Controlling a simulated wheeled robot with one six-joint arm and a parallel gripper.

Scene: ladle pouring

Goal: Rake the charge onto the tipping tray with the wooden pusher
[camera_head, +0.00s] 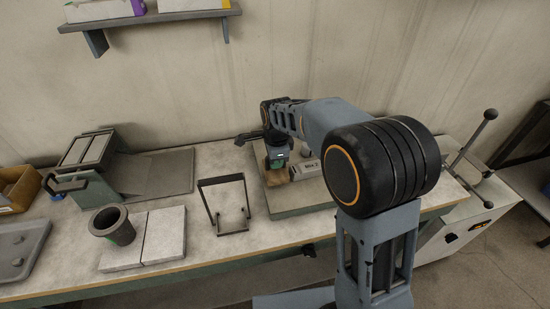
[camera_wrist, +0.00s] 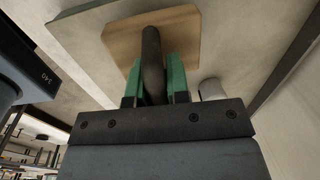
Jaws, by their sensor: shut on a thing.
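My gripper (camera_head: 278,156) is over the right half of the bench. In the wrist view its green fingers (camera_wrist: 152,82) are shut on the dark handle of the wooden pusher (camera_wrist: 177,32). The pusher's wooden block (camera_head: 277,178) shows below the fingers in the head view, low over a grey flat-topped platform (camera_head: 312,197). I cannot tell whether the block touches the platform. The charge cannot be made out, and my arm hides part of this area. Which piece is the tipping tray is unclear.
A small labelled grey block (camera_head: 309,165) sits close right of the pusher. A dark wire stand (camera_head: 225,207), a dark crucible (camera_head: 112,225) on pale slabs (camera_head: 163,236), and a handled fixture (camera_head: 84,150) with a grey sheet (camera_head: 160,174) stand to the left.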

